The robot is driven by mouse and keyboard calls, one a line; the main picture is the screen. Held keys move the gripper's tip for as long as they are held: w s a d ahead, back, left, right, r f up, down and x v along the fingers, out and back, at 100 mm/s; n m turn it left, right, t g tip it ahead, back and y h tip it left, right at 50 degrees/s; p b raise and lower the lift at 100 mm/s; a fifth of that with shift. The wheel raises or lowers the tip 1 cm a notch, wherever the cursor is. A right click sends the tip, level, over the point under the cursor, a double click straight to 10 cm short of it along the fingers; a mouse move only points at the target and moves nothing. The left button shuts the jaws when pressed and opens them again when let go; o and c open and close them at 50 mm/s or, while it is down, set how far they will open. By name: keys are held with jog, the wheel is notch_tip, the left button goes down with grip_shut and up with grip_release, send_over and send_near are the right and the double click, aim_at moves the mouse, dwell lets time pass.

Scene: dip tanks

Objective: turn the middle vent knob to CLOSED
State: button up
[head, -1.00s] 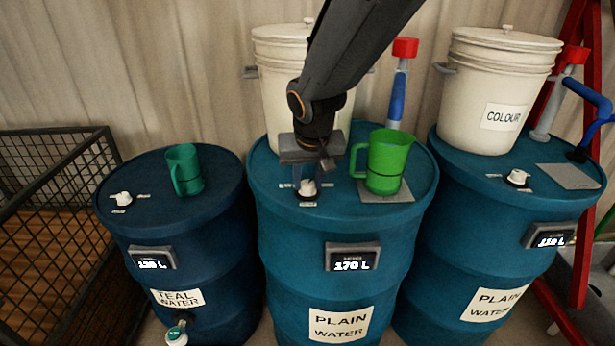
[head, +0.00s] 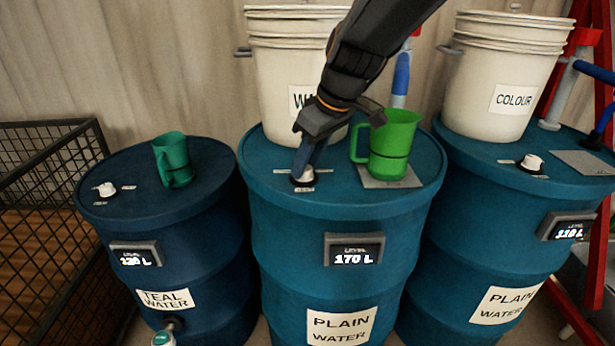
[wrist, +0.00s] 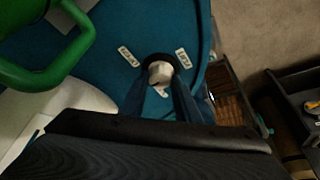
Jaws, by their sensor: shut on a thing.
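The middle vent knob (head: 303,177) is a small white knob on a dark round base, on top of the middle blue drum (head: 268,170). In the wrist view the knob (wrist: 160,72) sits between my two fingers, with small white labels around it that are too small to read surely. My gripper (head: 304,170) comes down on the knob from above and behind, tilted, and is shut on it. The fingers hide part of the knob in the head view.
A green jug (head: 392,146) stands on a grey plate (head: 372,182) close to the right of my gripper. A white bucket (head: 268,80) stands behind it. Left and right drums carry their own knobs (head: 106,189) (head: 531,162). A teal jug (head: 174,160) stands on the left drum.

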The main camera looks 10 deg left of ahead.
aim_at(308, 167)
jog(key=n+b, duration=0.1)
jog(key=n+g+b, duration=0.1)
jog(key=n+b, duration=0.1)
jog(key=b, duration=0.1)
jog(key=shift+w+f+n, duration=0.15)
jog(key=shift+w+n, duration=0.1)
jog(key=shift+n, duration=0.05)
jog(key=n+g+b, duration=0.2)
jog(key=n, duration=0.2)
jog(key=shift+n+b, duration=0.3)
jog(key=o, duration=1.1)
jog(key=shift+c, duration=0.2)
notch_tip(308, 167, up, 10)
jog(key=shift+b, duration=0.4)
